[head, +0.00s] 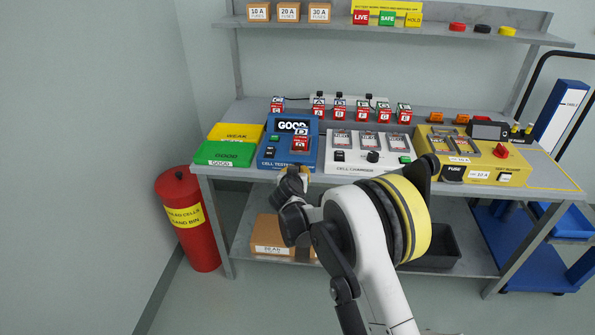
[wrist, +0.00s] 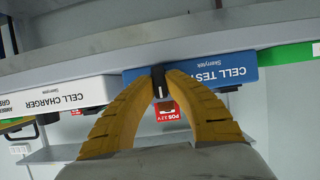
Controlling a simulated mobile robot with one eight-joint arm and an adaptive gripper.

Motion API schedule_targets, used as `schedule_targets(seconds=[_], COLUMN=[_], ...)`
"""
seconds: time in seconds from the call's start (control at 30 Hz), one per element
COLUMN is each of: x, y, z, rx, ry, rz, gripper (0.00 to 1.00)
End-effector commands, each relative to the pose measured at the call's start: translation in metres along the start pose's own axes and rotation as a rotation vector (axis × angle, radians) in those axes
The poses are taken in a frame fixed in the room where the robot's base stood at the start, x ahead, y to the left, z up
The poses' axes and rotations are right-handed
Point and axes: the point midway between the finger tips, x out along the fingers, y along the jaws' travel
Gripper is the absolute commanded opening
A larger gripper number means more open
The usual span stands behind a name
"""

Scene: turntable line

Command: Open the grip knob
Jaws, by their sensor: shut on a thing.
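My gripper (head: 299,173) is at the front edge of the blue cell tester (head: 268,158) in the head view. In the wrist view, its two yellow fingers (wrist: 161,72) close on a small dark knob with a pale stripe (wrist: 161,91), which I take for the grip knob. It is at the blue CELL TESTER front (wrist: 210,76), whose lettering appears upside down. The fingers hide most of the knob, and its turned position cannot be told. In the head view my gripper hides the knob. The tester's screen reads GOOD, and a red-labelled cell (head: 300,145) sits on it.
Left of the tester are the green GOOD tray (head: 222,153) and yellow WEAK tray (head: 236,131). The white cell charger (head: 345,166) stands close on the right, and the yellow fuse test board (head: 480,166) beyond it.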

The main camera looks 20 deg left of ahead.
Motion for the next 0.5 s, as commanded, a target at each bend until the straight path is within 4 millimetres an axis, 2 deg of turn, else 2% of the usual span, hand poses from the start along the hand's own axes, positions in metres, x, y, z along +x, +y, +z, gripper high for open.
schedule_targets(seconds=[0.07,0.1,0.4,0.5], x=[0.0002,0.0002,-0.0003,-0.0059], y=[0.0002,0.0002,0.0001,-0.0003], z=[0.0,0.0,0.0001,-0.0001], rx=[0.0,0.0,0.001,0.0], ry=[0.0,0.0,0.0,0.0], rz=[0.0,0.0,0.0,-0.001], gripper=[0.0,0.23,0.24,0.24])
